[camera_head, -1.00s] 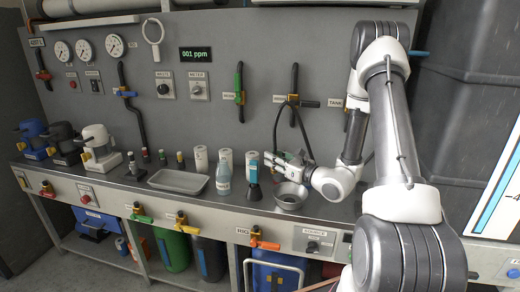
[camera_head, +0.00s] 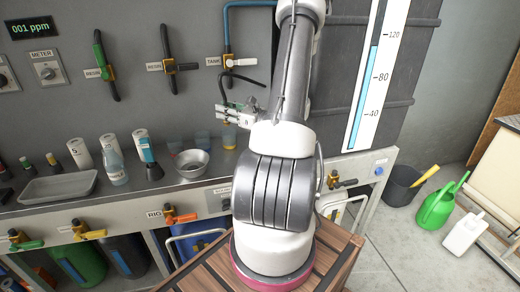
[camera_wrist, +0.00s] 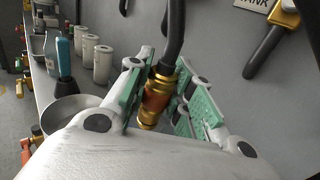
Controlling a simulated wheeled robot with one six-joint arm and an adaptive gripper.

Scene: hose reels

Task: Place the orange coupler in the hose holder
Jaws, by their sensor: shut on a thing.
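The orange coupler (camera_wrist: 156,98), with brass-coloured ends, is on the end of a black hose (camera_wrist: 176,35). In the wrist view my gripper (camera_wrist: 165,88) has its green pads on either side of the coupler and holds it, the hose rising from its top. In the head view my gripper (camera_head: 230,112) is above the back of the bench, right of the metal bowl (camera_head: 192,162). The coupler is too small there to make out clearly. I cannot pick out the hose holder for certain in either view.
A bottle (camera_head: 114,165), several white canisters and a tray (camera_head: 58,187) stand left along the bench. A dark tank (camera_head: 345,75) with a level gauge is to the right.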

